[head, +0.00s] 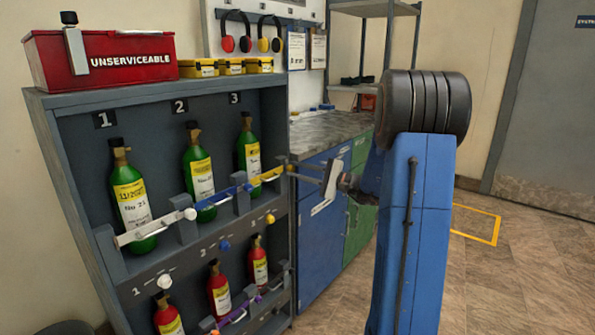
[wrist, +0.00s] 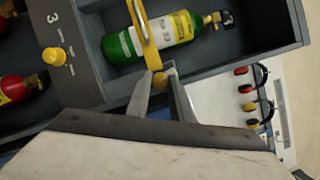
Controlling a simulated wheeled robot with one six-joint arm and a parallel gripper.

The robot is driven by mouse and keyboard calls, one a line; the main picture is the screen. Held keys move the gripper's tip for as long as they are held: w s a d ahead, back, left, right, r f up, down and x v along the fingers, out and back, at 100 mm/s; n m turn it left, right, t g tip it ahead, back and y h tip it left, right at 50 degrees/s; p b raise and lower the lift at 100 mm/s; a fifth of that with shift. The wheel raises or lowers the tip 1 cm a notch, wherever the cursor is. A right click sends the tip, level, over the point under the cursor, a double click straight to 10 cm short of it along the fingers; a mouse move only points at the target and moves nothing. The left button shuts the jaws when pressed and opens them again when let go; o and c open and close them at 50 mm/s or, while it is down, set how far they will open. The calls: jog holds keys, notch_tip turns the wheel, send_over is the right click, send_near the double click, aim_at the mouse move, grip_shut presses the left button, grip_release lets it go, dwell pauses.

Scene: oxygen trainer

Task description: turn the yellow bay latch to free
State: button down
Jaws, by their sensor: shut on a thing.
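The yellow bay latch (head: 270,174) is a bar lying across the front of the green bottle (head: 248,147) in bay 3. In the wrist view the yellow latch (wrist: 147,38) crosses the same green bottle (wrist: 150,38), with a round yellow knob (wrist: 160,79) at its near end. My gripper (head: 293,170) reaches in from the right. In the wrist view my gripper (wrist: 162,80) is shut on the knob end of the latch, one finger on each side.
White (head: 155,228) and blue (head: 220,196) latches cross bays 1 and 2. Red bottles (head: 219,288) stand on the shelf below. A round yellow knob (head: 270,219) sits on the shelf front under bay 3. A workbench (head: 330,128) stands behind; the floor at right is clear.

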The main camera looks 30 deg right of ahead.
jog(key=shift+f+m+t, duration=0.1)
jog(key=shift+m+t, duration=0.5)
jog(key=shift+m, duration=0.7)
jog(key=shift+a+m, duration=0.1)
jog(key=shift+m, duration=0.2)
jog(key=c, duration=1.6)
grip_release()
jog(key=shift+o, duration=0.2)
jog(key=v, duration=1.7)
jog(key=shift+s+f, duration=0.1)
